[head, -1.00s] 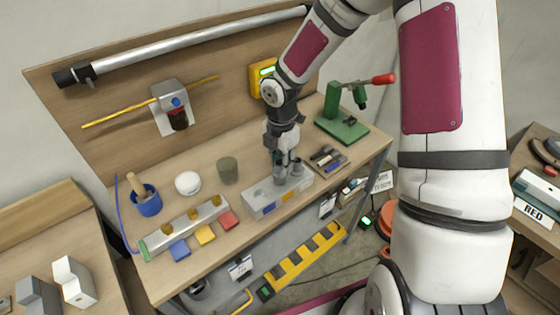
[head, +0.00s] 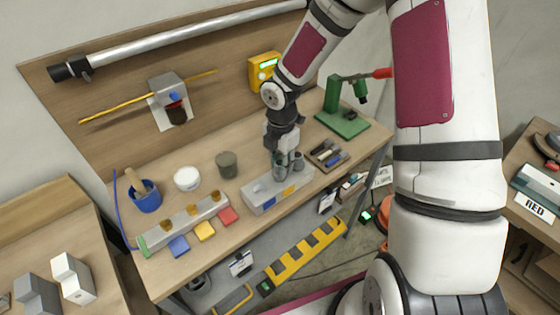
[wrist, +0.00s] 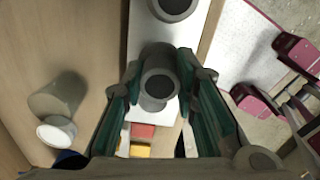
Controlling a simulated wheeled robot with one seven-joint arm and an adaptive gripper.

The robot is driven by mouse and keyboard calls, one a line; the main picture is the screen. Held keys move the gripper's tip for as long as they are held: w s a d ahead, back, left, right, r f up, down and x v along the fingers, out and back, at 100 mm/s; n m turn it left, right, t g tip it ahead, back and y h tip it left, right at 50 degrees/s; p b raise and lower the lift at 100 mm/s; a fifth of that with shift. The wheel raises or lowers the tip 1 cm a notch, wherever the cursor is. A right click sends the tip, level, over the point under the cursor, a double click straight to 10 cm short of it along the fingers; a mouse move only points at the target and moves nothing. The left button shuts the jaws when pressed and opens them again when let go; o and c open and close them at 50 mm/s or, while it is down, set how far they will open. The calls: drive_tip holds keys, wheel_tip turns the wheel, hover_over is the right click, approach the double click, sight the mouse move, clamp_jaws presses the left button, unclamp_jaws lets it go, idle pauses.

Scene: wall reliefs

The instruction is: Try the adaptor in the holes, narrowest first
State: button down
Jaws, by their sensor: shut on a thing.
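My gripper (head: 281,170) is low over the pale grey block (head: 262,201) near the front of the bench. In the wrist view, my gripper (wrist: 158,92) has its teal-lined fingers on both sides of a grey hollow tube (wrist: 158,70), which seems to be the adaptor. It is shut on this tube. Another grey round collar (wrist: 175,8) shows beyond it on the block (wrist: 143,45). The block's front face has blue and yellow marks. I cannot tell whether the tube is in a hole or just above one; the holes are hidden.
A tool tray (head: 326,154) lies close right of the block, with a green stand (head: 342,121) behind. A grey-green cup (head: 227,165), white jar (head: 187,178) and blue pot (head: 147,197) stand left. A rail with brass knobs (head: 187,227) and coloured squares lie front left.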

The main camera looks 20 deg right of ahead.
drive_tip(key=shift+f, duration=0.5)
drive_tip(key=c, duration=1.2)
unclamp_jaws()
drive_tip(key=shift+r, duration=0.1)
wheel_tip(320, 180, up, 12)
drive_tip(key=shift+s, duration=0.1)
